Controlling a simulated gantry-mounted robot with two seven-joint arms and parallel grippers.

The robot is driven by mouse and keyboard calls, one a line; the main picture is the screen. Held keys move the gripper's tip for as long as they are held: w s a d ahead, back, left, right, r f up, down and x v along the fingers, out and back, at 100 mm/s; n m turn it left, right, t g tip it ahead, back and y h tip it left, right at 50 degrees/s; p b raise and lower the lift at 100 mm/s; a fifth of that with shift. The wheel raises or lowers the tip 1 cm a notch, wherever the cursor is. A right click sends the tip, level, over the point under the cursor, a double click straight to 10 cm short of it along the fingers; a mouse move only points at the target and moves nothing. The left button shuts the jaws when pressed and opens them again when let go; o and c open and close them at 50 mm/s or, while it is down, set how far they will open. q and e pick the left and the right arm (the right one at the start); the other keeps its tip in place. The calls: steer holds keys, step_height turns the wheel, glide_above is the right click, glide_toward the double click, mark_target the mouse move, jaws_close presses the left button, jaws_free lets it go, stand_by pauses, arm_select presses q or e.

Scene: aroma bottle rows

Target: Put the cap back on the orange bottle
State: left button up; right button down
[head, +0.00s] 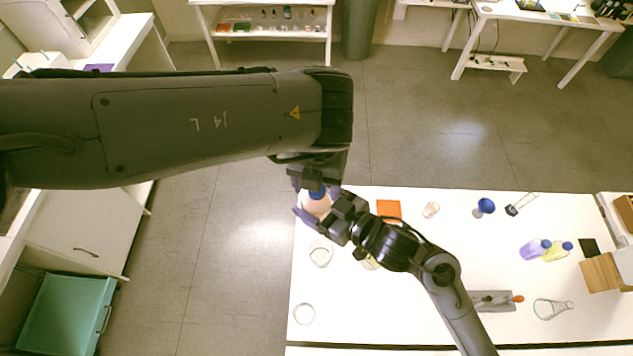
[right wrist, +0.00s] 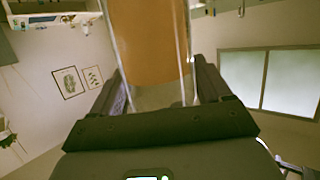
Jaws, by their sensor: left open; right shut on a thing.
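The orange bottle (head: 315,207) is at the table's left back corner, partly hidden by my grippers. In the right wrist view its orange-filled body (right wrist: 152,45) rises between the fingers. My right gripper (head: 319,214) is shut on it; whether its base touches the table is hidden. A blue cap (head: 317,193) shows at the bottle's top; I cannot tell whether it is seated or just above the neck. My left gripper (head: 315,184) is open right at the cap, with its fingers close beside it.
The white table (head: 400,310) holds an orange pad (head: 389,209), a glass beaker (head: 320,254), a dish (head: 304,314), a purple bottle (head: 534,250), a yellow bottle (head: 556,252) and a flask (head: 551,309). Floor lies left of the table edge.

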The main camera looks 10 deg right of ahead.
arm_select(q)
step_height(320, 180, up, 12)
arm_select(e)
steer(key=shift+r, duration=0.1)
stand_by(0.5)
